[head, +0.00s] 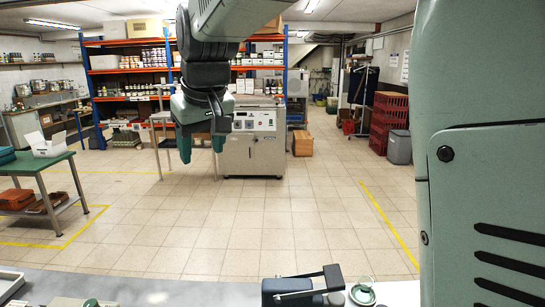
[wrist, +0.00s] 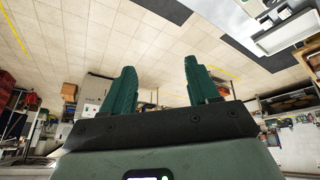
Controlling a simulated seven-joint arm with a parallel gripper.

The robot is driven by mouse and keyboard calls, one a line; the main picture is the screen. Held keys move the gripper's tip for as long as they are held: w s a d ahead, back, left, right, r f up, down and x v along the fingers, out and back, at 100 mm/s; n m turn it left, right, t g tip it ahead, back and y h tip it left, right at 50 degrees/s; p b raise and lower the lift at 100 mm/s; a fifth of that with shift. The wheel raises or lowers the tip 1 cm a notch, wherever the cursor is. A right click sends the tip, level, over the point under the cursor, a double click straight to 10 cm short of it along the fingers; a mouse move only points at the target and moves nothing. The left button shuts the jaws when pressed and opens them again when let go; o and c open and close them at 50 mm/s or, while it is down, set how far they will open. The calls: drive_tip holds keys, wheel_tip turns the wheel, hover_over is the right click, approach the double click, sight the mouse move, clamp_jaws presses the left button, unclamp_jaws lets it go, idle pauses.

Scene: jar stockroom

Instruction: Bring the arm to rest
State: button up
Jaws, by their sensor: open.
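My gripper (head: 202,150) hangs at the upper left-centre of the head view, fingers pointing down, well above the near worktop. Its two green fingers are apart with nothing between them. The wrist view also shows my gripper (wrist: 160,92) with a clear gap between the fingers. My arm reaches in from the top of the head view. What lies below the lower edge of the head view is hidden.
A grey worktop (head: 185,290) runs along the near edge, with a black device (head: 303,285) and a round green-rimmed item (head: 362,294) on it. A green-topped table (head: 30,164) stands at left. Shelves (head: 125,70) and a white cabinet (head: 252,145) stand behind. The tiled floor between is clear.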

drive_tip(key=s+d+r+m+h, duration=0.1)
drive_tip(key=s+d+m, duration=0.1)
drive_tip(key=s+d, duration=0.45)
drive_tip(key=s+d+r+m, duration=0.1)
drive_tip(key=s+d+m, duration=0.15)
drive_tip(key=d, duration=0.65)
drive_tip(key=s+d+f+m, duration=0.1)
drive_tip(key=s+d+f, duration=0.1)
drive_tip(key=s, duration=0.3)
drive_tip(key=s+d+f+m+h, duration=0.1)
drive_tip(key=s+d+f, duration=0.1)
drive_tip(key=s+d, duration=0.2)
drive_tip(key=s+d+f+m+t, duration=0.1)
drive_tip(key=s+d+f, duration=0.1)
drive_tip(key=s, duration=0.4)
drive_tip(key=shift+d+f+h, duration=0.3)
drive_tip(key=shift+d+f, duration=0.05)
drive_tip(key=shift+d, duration=0.45)
